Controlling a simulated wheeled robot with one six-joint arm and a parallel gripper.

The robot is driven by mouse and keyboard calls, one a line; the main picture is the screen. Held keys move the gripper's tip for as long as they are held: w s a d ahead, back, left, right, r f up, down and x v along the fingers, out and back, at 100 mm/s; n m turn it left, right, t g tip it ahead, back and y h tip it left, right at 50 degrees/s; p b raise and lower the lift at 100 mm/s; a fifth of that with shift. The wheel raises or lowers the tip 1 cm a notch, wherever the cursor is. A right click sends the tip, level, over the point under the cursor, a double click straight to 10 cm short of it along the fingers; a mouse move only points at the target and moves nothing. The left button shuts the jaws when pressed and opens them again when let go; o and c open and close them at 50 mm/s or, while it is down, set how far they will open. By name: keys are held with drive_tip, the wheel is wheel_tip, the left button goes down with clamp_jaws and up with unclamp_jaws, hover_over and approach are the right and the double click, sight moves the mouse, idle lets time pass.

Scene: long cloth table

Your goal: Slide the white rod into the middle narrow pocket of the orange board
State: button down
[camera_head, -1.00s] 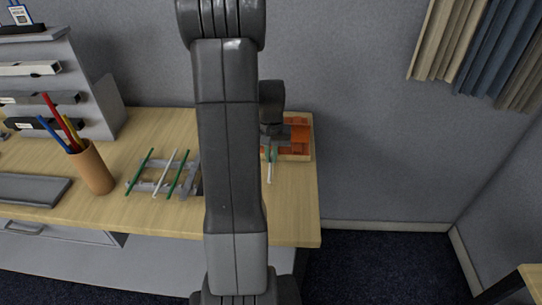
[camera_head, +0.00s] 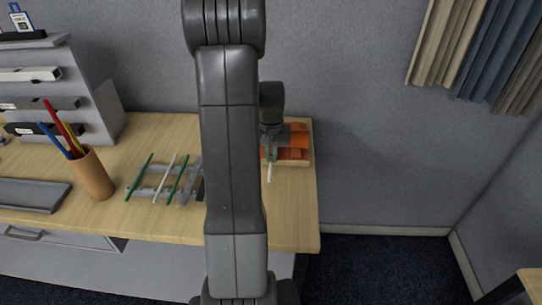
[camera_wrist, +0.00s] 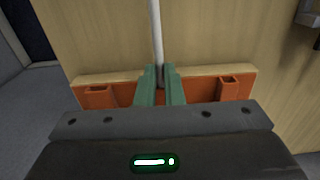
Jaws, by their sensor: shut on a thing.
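My gripper (camera_wrist: 160,78) is shut on a white rod (camera_wrist: 157,30). Its two green fingertips pinch the rod, which runs straight up the wrist view, away from the board. In the head view the rod's lower end (camera_head: 270,173) pokes out below my gripper (camera_head: 270,152), in front of the board. The orange board (camera_head: 299,141) sits at the table's right end in a light wood surround. In the wrist view the board (camera_wrist: 232,90) shows a raised orange pocket on each side. My fingers and palm hide its middle, so I cannot tell whether the rod touches a pocket.
A grey rack (camera_head: 190,190) holds green rods and another white rod. A brown cup (camera_head: 95,177) of coloured pencils and a shelf unit (camera_head: 100,90) stand farther left. My arm hides the table's middle. Bare table (camera_head: 290,210) lies in front of the board.

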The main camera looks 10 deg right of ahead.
drive_tip(key=shift+w+d, duration=0.1)
drive_tip(key=shift+w, duration=0.4)
drive_tip(key=c, duration=1.5)
unclamp_jaws()
wheel_tip(320, 180, up, 14)
drive_tip(key=shift+f+b, duration=0.1)
drive_tip(key=shift+b, duration=0.35)
